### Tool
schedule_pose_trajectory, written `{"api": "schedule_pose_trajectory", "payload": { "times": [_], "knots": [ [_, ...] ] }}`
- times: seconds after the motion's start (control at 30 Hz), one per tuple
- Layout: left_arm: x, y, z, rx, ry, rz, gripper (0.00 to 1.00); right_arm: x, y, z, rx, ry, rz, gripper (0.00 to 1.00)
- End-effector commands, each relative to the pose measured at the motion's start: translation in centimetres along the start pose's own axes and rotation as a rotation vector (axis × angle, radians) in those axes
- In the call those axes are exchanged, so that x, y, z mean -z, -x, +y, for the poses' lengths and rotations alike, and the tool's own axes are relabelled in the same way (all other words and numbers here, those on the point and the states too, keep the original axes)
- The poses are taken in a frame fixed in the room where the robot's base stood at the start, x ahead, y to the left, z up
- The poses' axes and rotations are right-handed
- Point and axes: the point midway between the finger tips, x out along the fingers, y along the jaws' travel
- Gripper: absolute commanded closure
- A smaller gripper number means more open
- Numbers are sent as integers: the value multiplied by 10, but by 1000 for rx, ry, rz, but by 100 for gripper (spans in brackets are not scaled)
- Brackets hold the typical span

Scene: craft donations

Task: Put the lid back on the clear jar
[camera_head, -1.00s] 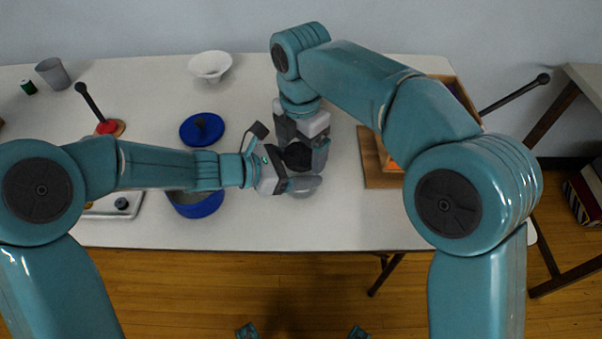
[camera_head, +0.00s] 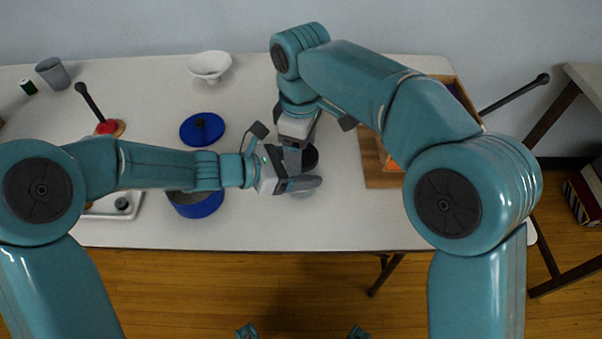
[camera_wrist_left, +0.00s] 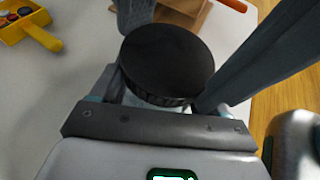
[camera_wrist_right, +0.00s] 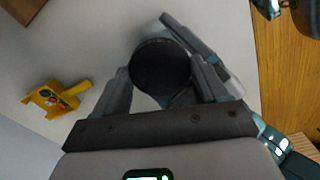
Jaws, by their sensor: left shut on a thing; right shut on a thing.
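The black round lid (camera_head: 310,156) sits level over the mouth of the clear jar (camera_head: 302,193); it is large in the left wrist view (camera_wrist_left: 167,60) and shows in the right wrist view (camera_wrist_right: 160,66). I cannot tell how tightly it is seated. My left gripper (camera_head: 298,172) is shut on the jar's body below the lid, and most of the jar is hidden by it. My right gripper (camera_wrist_right: 160,78) reaches down from above and is shut on the lid, one finger on each side.
A blue pot (camera_head: 200,207) and its blue lid (camera_head: 203,129) are left of the jar. A white bowl (camera_head: 210,66) and grey cup (camera_head: 53,73) stand at the back. A wooden board (camera_head: 375,165) lies to the right. The table's front edge is close.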

Motion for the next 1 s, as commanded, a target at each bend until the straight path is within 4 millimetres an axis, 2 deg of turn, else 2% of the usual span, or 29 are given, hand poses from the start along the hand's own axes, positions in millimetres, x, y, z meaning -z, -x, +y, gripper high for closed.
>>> {"api": "schedule_pose_trajectory", "payload": {
  "times": [0.2, 0.23, 0.3, 0.73, 1.0],
  "knots": [
    [0, 0, 0, -1, 0, 0, 100, 0, 0, 0, 1, 2, 0, 64],
    [0, 0, 0, -1, 0, 0, 100, 0, 0, 0, 1, 2, 0, 21],
    [0, 0, 0, -1, 1, 0, 100, 0, 0, 0, 1, 3, -1, 2],
    [0, 0, 1, -4, 2, 0, 100, 1, 2, -3, 6, 7, 0, 2],
    [1, 0, 0, -2, 2, 2, 100, 2, 36, -2, 2, 7, 4, 2]
  ]
}}
